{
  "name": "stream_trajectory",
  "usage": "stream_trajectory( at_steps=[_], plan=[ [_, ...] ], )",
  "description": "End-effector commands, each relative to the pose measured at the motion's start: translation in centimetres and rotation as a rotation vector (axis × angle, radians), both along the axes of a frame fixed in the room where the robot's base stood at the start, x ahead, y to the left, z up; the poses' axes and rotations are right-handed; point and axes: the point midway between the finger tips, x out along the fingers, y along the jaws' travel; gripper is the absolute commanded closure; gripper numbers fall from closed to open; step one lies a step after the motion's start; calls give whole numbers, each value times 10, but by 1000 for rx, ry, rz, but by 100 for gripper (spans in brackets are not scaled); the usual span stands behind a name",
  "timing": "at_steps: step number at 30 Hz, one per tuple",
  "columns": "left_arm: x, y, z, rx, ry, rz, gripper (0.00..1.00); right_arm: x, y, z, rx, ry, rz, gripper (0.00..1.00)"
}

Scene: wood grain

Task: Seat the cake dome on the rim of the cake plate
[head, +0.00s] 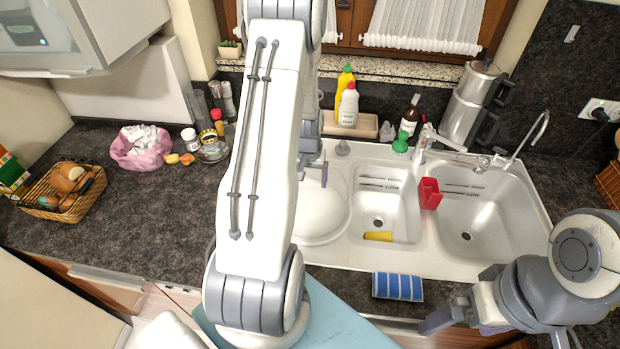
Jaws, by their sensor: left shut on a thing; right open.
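My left arm comes down through the middle of the view and hides much of the counter behind it. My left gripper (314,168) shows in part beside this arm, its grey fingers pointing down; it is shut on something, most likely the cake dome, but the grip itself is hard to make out. Below the fingers is a round white shape (325,217) left of the sink bowls. I cannot tell whether it is the dome, the cake plate or part of the sink unit. My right gripper (445,312) is open and empty at the lower right, near the counter's front edge.
The white double sink (400,264) holds a red caddy (429,193) and a yellow item (378,236). A blue striped cloth (398,287) lies at its front. Bottles (346,104) stand behind. A bread basket (66,191) and pink bag (141,150) are left; dark counter between is clear.

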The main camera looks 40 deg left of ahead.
Motion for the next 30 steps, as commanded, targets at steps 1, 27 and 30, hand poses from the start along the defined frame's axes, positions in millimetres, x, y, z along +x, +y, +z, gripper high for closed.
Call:
stream_trajectory(
  at_steps=[1,27,30],
  plan=[
    [0,0,-2,0,-1,0,100,0,0,-2,0,0,0,0],
    [-3,-2,24,3,-5,0,0,0,0,-15,0,0,0,0],
    [-5,-3,42,3,-6,0,0,0,0,-21,0,0,-1,0]
  ],
)
